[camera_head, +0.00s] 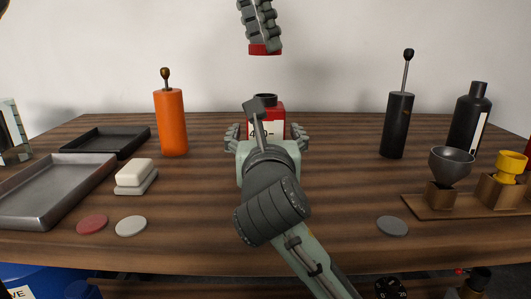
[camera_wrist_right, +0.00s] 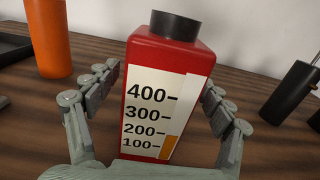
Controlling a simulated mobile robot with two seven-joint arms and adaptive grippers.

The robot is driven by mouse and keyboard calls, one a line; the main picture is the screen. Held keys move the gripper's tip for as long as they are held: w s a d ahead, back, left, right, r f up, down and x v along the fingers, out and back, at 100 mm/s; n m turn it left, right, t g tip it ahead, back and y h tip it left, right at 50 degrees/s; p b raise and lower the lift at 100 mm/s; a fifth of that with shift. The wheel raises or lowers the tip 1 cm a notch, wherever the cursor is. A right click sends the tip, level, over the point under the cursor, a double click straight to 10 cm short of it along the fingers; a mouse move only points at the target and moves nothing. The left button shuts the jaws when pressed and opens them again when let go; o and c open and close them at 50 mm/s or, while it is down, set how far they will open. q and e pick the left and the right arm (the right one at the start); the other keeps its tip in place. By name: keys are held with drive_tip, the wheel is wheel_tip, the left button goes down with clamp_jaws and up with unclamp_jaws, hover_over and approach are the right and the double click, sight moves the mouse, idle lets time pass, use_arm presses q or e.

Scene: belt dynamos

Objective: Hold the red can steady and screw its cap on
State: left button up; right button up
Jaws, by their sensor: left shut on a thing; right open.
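The red can (camera_head: 278,114) stands upright on the table, with a dark open neck (camera_head: 265,98) on top. In the right wrist view the can (camera_wrist_right: 142,70) shows a white label with a printed scale. My right gripper (camera_head: 266,131) is open, with one finger on each side of the can; gaps show between fingers and can in the wrist view (camera_wrist_right: 158,88). My left gripper (camera_head: 262,40) is high above the can and shut on the red cap (camera_head: 265,49), which is roughly over the neck and well apart from it. My right arm hides the can's lower part in the head view.
An orange cylinder (camera_head: 172,122) stands left of the can; a black cylinder (camera_head: 397,126) and a dark bottle (camera_head: 469,122) stand right. Trays (camera_head: 104,140) and a pale block (camera_head: 135,174) lie left. A funnel (camera_head: 451,166) and yellow part (camera_head: 511,164) sit on a wooden stand. Round discs (camera_head: 392,226) lie in front.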

drive_tip(key=shift+c, duration=0.6)
drive_tip(key=c, duration=1.7)
use_arm(q)
hover_over(267, 96)
drive_tip(key=shift+a+f, duration=0.2)
drive_tip(key=shift+f, duration=1.05)
drive_tip(key=shift+a+f, duration=0.2)
drive_tip(key=shift+f, duration=1)
use_arm(e)
drive_tip(key=shift+o, duration=0.2)
use_arm(q)
drive_tip(key=shift+f, duration=0.9)
drive_tip(key=shift+f, duration=0.6)
use_arm(e)
clamp_jaws()
